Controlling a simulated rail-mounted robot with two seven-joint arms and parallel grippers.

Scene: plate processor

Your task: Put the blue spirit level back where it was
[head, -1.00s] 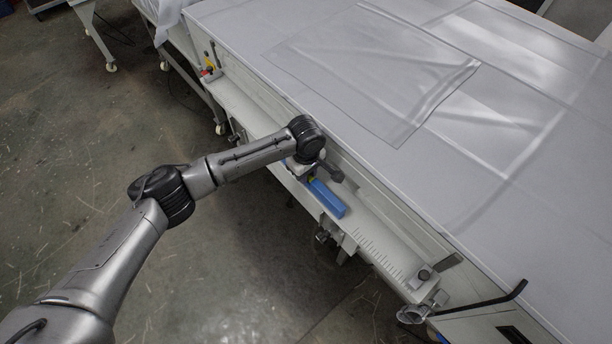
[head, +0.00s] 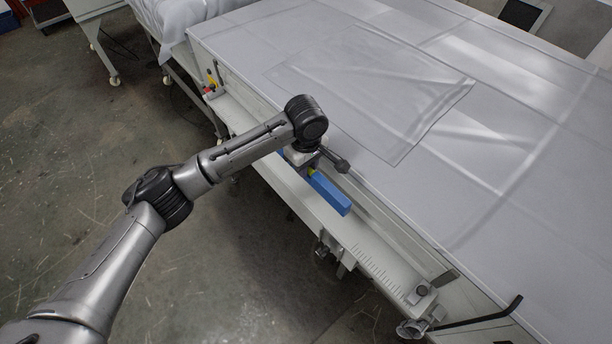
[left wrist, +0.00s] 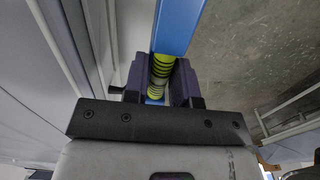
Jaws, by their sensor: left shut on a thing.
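The blue spirit level (head: 329,193) is a long blue bar with yellow-green parts near its middle. It is over the narrow white ledge (head: 376,261) along the front of the machine. My left gripper (head: 304,166) is shut on it, with the arm's wrist hiding much of the fingers in the head view. In the left wrist view the blue level (left wrist: 180,25) runs between the two dark fingers of my left gripper (left wrist: 160,82). Whether the level touches the ledge cannot be told for certain. My right gripper is not in view.
The large grey machine table (head: 236,42) with a clear plastic sheet (head: 400,105) lies beyond the ledge. Small red and yellow items (head: 211,85) stand at the ledge's far left end. A black bent handle (head: 490,316) sticks out at the lower right. Open floor lies left.

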